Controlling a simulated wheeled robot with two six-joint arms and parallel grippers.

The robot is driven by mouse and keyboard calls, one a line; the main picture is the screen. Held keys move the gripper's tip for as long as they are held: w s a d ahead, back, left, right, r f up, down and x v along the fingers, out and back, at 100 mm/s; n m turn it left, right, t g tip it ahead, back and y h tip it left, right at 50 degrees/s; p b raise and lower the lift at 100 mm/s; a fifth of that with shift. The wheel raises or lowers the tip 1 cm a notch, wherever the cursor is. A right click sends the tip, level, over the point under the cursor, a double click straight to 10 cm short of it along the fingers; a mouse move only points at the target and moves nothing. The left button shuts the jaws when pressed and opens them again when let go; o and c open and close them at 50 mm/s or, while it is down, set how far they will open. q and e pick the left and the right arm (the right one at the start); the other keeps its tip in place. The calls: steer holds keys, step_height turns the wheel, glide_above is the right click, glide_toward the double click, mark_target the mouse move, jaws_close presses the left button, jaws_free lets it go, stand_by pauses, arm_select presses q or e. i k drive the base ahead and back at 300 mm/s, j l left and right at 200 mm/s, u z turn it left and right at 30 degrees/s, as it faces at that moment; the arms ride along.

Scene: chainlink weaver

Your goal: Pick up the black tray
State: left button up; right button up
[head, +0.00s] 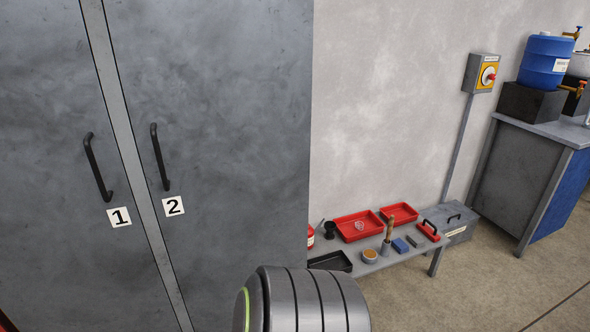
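The black tray (333,260) lies at the left end of a low grey bench, beside the tall grey cabinet. It is shallow and looks empty where it shows. A grey rounded part of my own body at the bottom centre stands in front of the area just below it and may hide its near edge. Neither of my grippers is in view.
The cabinet (240,120) fills the left. A counter (530,165) stands right. Floor (470,295) before the bench is clear.

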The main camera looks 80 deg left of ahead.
mark_target(337, 261)
steer(key=u, duration=2.45)
steer(key=i+l+u, duration=0.1)
steer(key=i+l, duration=0.25)
steer(key=l, duration=0.3)
steer(key=i+l+u, duration=0.15)
steer(key=l, duration=0.2)
steer(key=i+l, duration=0.2)
steer(key=l, duration=0.15)
steer(key=i+l+u, duration=0.15)
steer(key=l, duration=0.15)
